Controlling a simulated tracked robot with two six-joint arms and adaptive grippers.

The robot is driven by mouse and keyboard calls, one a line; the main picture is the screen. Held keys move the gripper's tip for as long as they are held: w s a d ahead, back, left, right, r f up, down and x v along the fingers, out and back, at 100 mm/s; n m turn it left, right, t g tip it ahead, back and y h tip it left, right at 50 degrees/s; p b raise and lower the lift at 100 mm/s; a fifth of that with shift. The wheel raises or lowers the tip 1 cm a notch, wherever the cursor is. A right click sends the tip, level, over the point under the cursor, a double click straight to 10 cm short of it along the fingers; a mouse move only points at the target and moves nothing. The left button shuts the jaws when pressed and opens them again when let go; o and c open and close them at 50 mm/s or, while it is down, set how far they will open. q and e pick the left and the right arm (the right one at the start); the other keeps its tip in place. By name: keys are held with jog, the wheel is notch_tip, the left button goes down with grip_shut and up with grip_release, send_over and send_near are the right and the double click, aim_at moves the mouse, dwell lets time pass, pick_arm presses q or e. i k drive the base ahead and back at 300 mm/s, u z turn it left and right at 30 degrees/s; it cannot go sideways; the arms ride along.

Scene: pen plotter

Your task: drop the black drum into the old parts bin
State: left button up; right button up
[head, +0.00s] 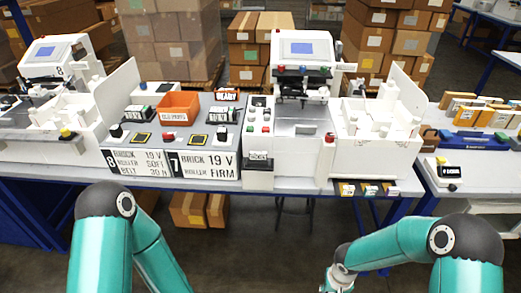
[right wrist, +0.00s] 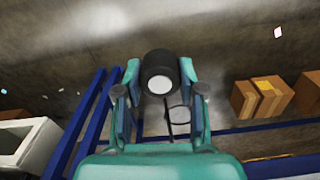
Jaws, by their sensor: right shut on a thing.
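The black drum (right wrist: 157,66) is in the right wrist view, with a pale round end face towards the camera. My right gripper (right wrist: 160,88) is shut on it, with a finger on each side, holding it above the floor. The old parts bin (head: 179,107) is an orange open box with a white label on its front, on the middle bench in the head view. The drum and right gripper do not show in the head view; only my right arm does, at the bottom right, well apart from the bin. My left gripper is out of view.
Panels marked 8 (head: 135,161) and 7 (head: 204,163) stand along the bench front below the bin. A white machine (head: 301,95) stands right of the bin. Blue bench rails (right wrist: 83,125) and cardboard boxes (right wrist: 258,97) are near the right gripper in the wrist view.

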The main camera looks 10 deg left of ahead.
aim_at(180, 122)
jog(key=z, duration=0.5)
jog(key=i, duration=0.15)
jog(key=u, duration=1.7)
